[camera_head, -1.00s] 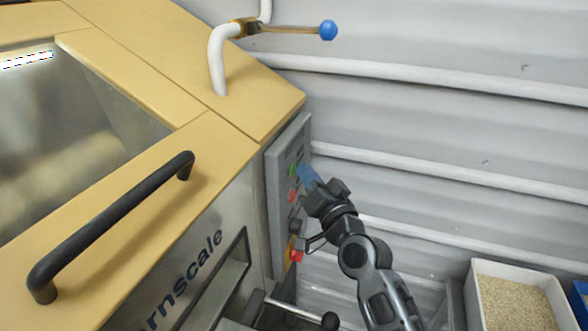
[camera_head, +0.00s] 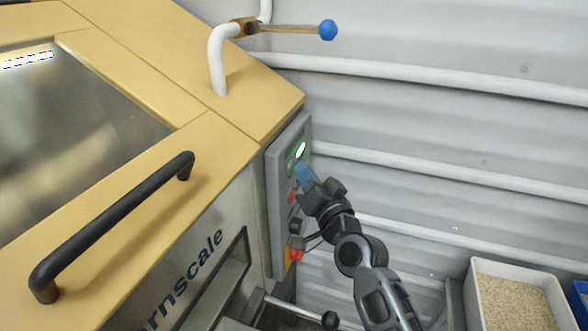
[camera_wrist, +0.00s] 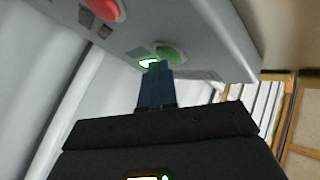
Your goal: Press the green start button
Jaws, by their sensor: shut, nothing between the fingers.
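The green start button (camera_wrist: 171,52) is on the grey control panel (camera_head: 276,200), on the right side of the machine. In the wrist view it lies just past my fingertips, which partly cover it. A bright green light glows beside it in that view and high on the panel in the head view. My gripper (camera_head: 305,174) is shut and empty, its blue fingers pointing at the panel right by the green button; it also shows in the wrist view (camera_wrist: 155,72). I cannot tell whether the tips touch the button.
A black handle (camera_head: 110,225) is on the machine's lid. A blue-knobbed lever (camera_head: 328,30) juts out above. A grain bin (camera_head: 478,300) stands at lower right.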

